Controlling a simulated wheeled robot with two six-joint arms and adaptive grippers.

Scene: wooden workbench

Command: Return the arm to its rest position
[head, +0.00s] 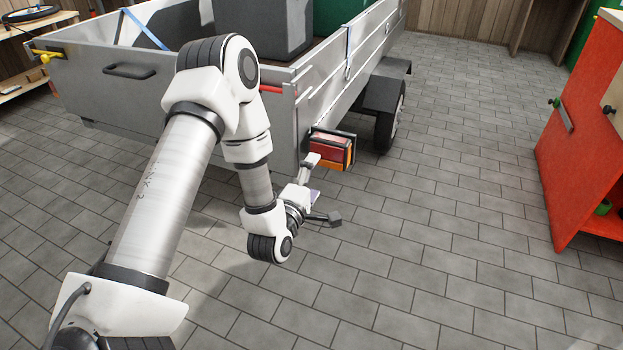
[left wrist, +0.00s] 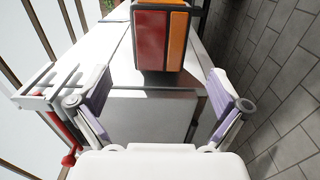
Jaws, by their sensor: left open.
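My left arm reaches forward from the lower left of the head view. My left gripper (head: 323,189) is open and empty, with its two fingers spread wide, close to the rear corner of a grey metal trailer (head: 110,103). A red and orange tail light (head: 331,148) is mounted at that corner, just beyond the upper finger. In the left wrist view the open fingers (left wrist: 160,100) stand at either side, and the tail light (left wrist: 161,37) shows ahead between them. I cannot tell whether a finger touches the light. My right gripper is not in view.
Grey boxes (head: 270,28) sit in the trailer, and its black wheel (head: 392,122) is to the right of the light. A red cabinet (head: 580,130) stands at the far right. The grey tiled floor (head: 450,230) between trailer and cabinet is clear.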

